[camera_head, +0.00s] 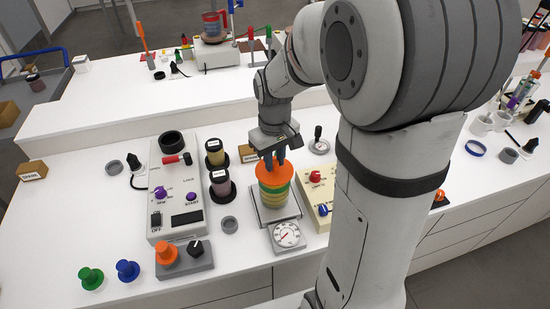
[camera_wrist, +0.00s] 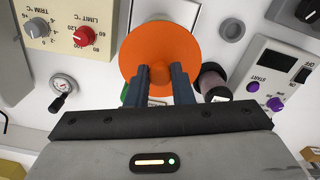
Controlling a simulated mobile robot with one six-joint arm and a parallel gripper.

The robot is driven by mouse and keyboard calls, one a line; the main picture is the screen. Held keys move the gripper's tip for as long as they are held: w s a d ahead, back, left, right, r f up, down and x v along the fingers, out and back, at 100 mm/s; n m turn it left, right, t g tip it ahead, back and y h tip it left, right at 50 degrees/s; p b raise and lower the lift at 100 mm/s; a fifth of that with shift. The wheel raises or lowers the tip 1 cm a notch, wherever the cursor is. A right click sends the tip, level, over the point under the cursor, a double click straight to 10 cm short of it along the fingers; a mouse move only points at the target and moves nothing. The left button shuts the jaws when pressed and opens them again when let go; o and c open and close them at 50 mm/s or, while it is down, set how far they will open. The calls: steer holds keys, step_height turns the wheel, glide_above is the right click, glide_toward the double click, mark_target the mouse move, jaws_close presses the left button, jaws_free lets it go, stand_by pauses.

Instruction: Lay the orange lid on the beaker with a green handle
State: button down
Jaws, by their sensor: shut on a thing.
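The orange lid (camera_head: 275,172) is a round disc held level by my gripper (camera_head: 274,158), which points down with its dark fingers closed on the lid's middle. The lid also shows in the wrist view (camera_wrist: 160,50), below the fingers (camera_wrist: 160,75). Directly under the lid, in the head view, is a banded green and yellow vessel (camera_head: 274,192) on the scale (camera_head: 292,216). In the wrist view a bit of green (camera_wrist: 125,94) shows beside the lid's edge, perhaps the beaker's handle. The lid hides the rim, so I cannot tell whether they touch.
Left of the scale stand two dark-capped jars (camera_head: 221,187) and a grey control box (camera_head: 176,195). A cream control box (camera_head: 318,196) is close on the right. Green (camera_head: 91,278) and blue (camera_head: 127,270) knobbed pieces sit front left. A red-handled beaker (camera_head: 212,26) stands behind.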

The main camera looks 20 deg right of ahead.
mark_target(274, 162)
steer(key=shift+f+b, duration=0.6)
steer(key=shift+f, duration=0.2)
steer(key=c, duration=1.2)
jaws_free()
steer(key=shift+r, duration=0.1)
steer(key=shift+r+p, duration=2.25)
steer(key=shift+r, duration=0.75)
steer(key=s+m+t+b, duration=0.1)
steer(key=s, duration=0.4)
steer(key=s+r+m+t+b, duration=0.1)
steer(key=s+b, duration=0.1)
steer(key=s, duration=0.2)
steer(key=s+r+m+t+b, duration=0.1)
steer(key=s, duration=0.4)
steer(key=shift+s+a+r+b, duration=0.2)
steer(key=shift+s+a+b, duration=0.1)
steer(key=shift+b, duration=0.1)
